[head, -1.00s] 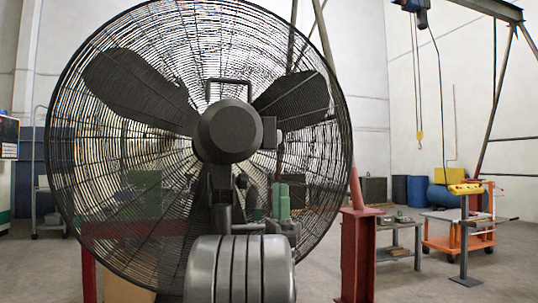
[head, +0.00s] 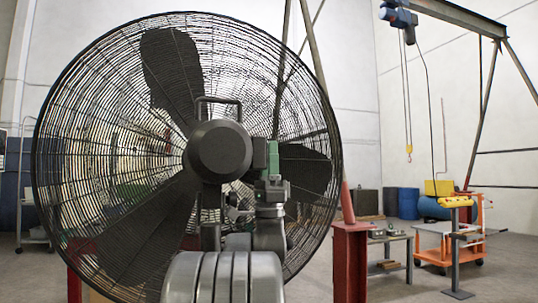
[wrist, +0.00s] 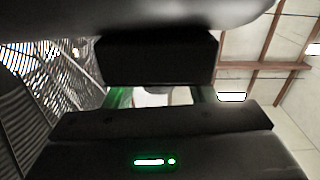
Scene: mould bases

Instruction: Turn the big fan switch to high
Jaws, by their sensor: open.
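The big fan (head: 220,148) fills the left half of the head view, with a round dark motor housing and a wire cage. A small dark box (head: 259,152) sits on the right side of the housing. My gripper (head: 273,158) is raised right beside this box, its green finger showing. In the wrist view a dark box (wrist: 157,60) spans the top middle. The open fingers of my gripper (wrist: 160,96) reach up to it, one on each side of a small grey knob-like part (wrist: 156,96). Contact and the switch's setting cannot be made out.
A red post (head: 350,258) stands to the right of the fan. Beyond it are a workbench (head: 392,240), an orange cart (head: 432,255) and blue drums (head: 408,202). A hoist hook (head: 409,150) hangs behind. Some floor at right is clear.

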